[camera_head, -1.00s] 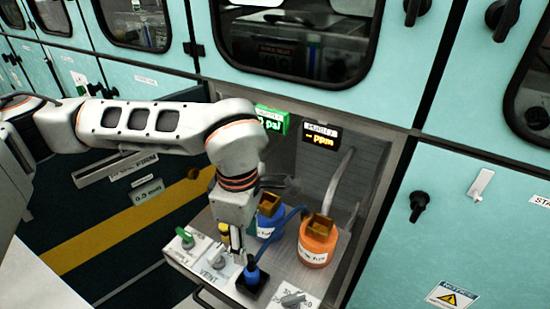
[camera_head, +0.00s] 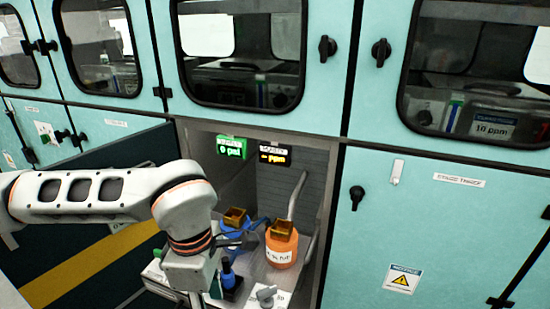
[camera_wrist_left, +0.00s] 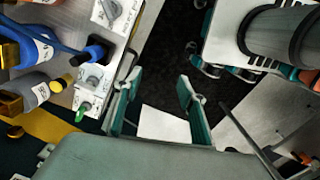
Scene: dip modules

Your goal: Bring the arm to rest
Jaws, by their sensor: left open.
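My left arm comes in from the left in the head view, its gripper (camera_head: 197,298) pointing down at the picture's bottom edge. It hangs in front of and left of the blue plug (camera_head: 229,276), which stands in a black block on the bench. In the left wrist view the two teal fingers of the gripper (camera_wrist_left: 158,108) are spread with nothing between them. The blue plug (camera_wrist_left: 96,46) is left of the fingers and apart from them. My right gripper is not in view.
An orange bottle (camera_head: 282,250) and a blue bottle (camera_head: 234,238) stand on the bench in an open bay. A grey valve knob (camera_head: 266,292) is at its front; a green knob (camera_wrist_left: 82,113) is near the left finger. Teal cabinet doors (camera_head: 430,225) flank the bay.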

